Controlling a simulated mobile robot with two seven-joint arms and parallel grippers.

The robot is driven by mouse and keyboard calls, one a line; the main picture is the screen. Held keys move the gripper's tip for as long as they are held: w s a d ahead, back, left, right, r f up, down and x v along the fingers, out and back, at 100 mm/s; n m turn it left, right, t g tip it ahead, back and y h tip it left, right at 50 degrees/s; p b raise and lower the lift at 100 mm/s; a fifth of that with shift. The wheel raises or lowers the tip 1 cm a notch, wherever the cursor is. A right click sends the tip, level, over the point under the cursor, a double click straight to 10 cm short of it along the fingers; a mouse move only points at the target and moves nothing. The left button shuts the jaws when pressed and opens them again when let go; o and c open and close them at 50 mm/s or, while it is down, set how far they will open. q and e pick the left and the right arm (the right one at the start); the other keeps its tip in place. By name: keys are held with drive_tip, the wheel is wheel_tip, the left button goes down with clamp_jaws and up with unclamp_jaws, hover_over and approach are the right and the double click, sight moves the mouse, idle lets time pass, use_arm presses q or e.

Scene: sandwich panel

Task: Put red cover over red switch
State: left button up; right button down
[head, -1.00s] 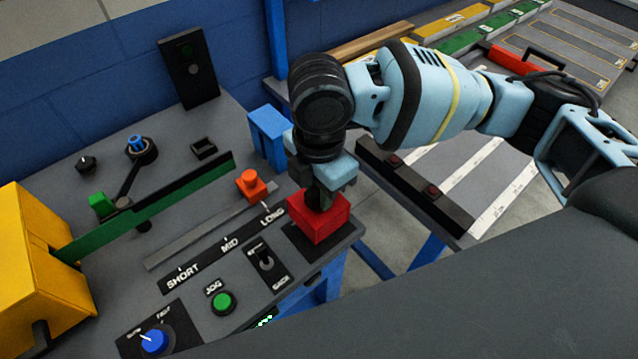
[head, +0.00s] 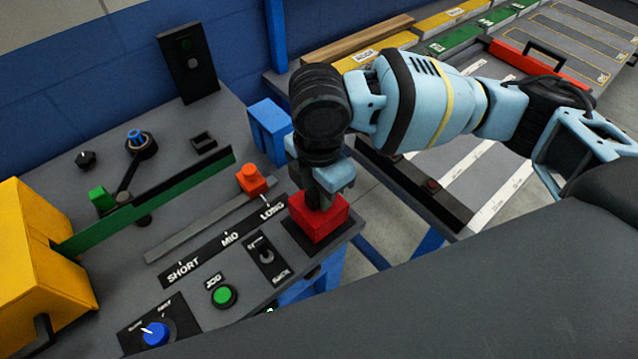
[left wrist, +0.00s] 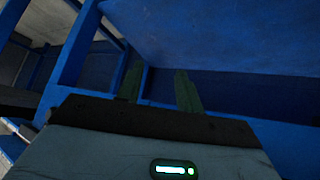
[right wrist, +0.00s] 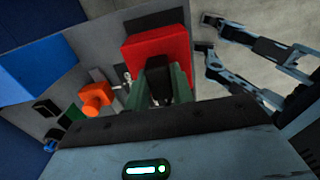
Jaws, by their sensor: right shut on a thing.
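The red cover (head: 320,219) is a box shape at the right front corner of the grey panel, on or just above a dark square base (head: 299,238). The red switch is not visible; anything under the cover is hidden. My right gripper (head: 318,199) comes down from above and is shut on the cover's dark top part. The right wrist view shows the red cover (right wrist: 158,48) with the dark grip between the green fingers (right wrist: 160,85). My left gripper (left wrist: 160,88) shows only in the left wrist view, with its green fingers apart and nothing between them.
An orange knob (head: 251,180) on a slider track and a blue block (head: 269,130) stand near the cover. A toggle (head: 266,256) and a green jog button (head: 224,296) lie in front. Blue frame surfaces (left wrist: 220,35) surround the left gripper.

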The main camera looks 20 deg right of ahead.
use_arm(q)
drive_tip(key=shift+r, duration=0.15)
use_arm(e)
drive_tip(key=shift+f, duration=0.85)
drive_tip(key=c, duration=1.1)
unclamp_jaws()
drive_tip(key=shift+r+p, duration=1.8)
drive_tip(key=shift+r, duration=1.1)
drive_tip(key=shift+r+p, duration=0.75)
drive_tip(key=shift+r, duration=0.7)
use_arm(q)
drive_tip(key=w+r+t, duration=0.1)
drive_tip(key=w+r, duration=0.3)
drive_tip(key=r, duration=0.3)
drive_tip(key=shift+w+t, duration=0.3)
drive_tip(key=shift+w, duration=0.1)
use_arm(e)
drive_tip(key=shift+f, duration=0.1)
